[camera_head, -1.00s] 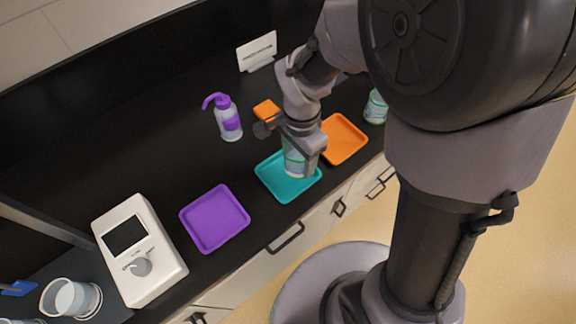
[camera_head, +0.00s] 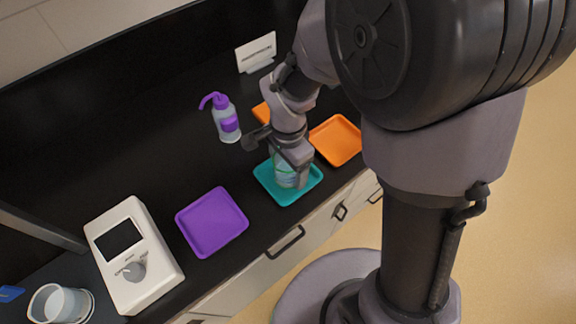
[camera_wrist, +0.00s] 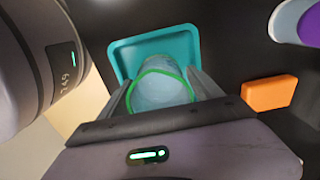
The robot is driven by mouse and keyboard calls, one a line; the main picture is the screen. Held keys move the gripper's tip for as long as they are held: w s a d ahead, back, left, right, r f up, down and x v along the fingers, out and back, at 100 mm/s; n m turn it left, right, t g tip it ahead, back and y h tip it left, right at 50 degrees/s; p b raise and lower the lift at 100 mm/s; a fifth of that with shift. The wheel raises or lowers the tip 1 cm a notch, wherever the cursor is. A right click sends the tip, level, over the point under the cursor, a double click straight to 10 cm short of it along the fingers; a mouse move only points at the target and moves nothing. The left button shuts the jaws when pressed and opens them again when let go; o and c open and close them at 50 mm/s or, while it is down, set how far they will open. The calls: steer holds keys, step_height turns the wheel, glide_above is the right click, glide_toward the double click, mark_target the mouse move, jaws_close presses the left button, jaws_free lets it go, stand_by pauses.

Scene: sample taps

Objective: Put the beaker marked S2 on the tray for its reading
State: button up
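My gripper (camera_head: 287,168) is low over the teal tray (camera_head: 270,188), with its fingers on both sides of a clear beaker (camera_head: 283,176). In the wrist view the green-rimmed beaker (camera_wrist: 162,92) sits between the two fingers (camera_wrist: 162,88), which appear closed on its sides. It is upright inside the outline of the teal tray (camera_wrist: 125,52), at or just above its surface; I cannot tell whether it touches. No S2 marking can be read on it.
A purple tray (camera_head: 212,222) and an orange tray (camera_head: 337,139) flank the teal one. A white meter (camera_head: 133,255), a clear vessel (camera_head: 60,305), a purple-capped wash bottle (camera_head: 225,121), an orange block (camera_wrist: 269,93) and a white sign (camera_head: 257,52) stand on the black bench.

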step_height(320, 180, up, 12)
steer(key=p, duration=0.5)
steer(key=s+d+r+n+t+y, duration=0.2)
steer(key=s+d+r+n+t, duration=0.3)
steer(key=s+r, duration=0.6)
step_height(320, 180, up, 2)
steer(key=shift+s+d+r+n+t, duration=0.15)
steer(key=shift+d+n+t, duration=0.25)
steer(key=shift+d+n, duration=0.5)
step_height(320, 180, down, 6)
steer(key=b, duration=0.6)
